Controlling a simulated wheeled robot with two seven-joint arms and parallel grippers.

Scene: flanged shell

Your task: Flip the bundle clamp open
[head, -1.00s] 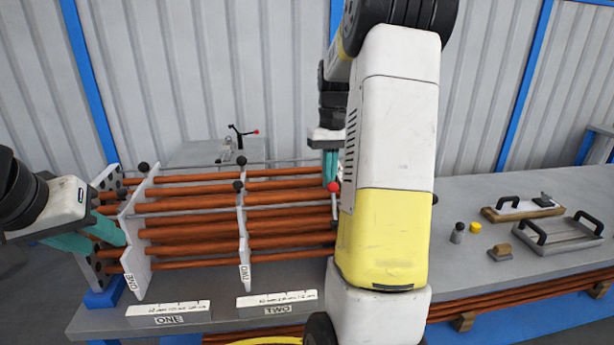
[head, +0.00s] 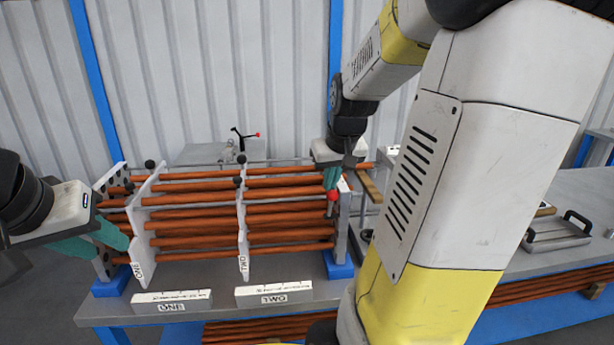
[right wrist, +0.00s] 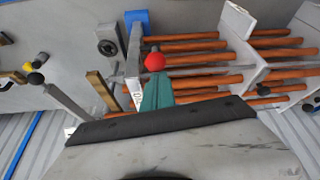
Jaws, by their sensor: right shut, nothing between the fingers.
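A red ball knob (head: 333,195) stands at the right end of the tube bundle (head: 290,221); I take it for the bundle clamp's handle. In the right wrist view the red knob (right wrist: 155,62) sits just beyond my fingertips. My right gripper (head: 331,178) is shut and empty, its teal fingers right above the knob; whether they touch is unclear. The right fingers also show in the right wrist view (right wrist: 157,90). My left gripper (head: 98,241) has its teal fingers either side of the left end plate (head: 103,257); whether they press on it is hidden.
White plates marked ONE (head: 140,240) and TWO (head: 243,240) stand across the tubes, with matching label blocks in front. A tray with handles (head: 558,234) lies right. My right arm covers the table's middle right.

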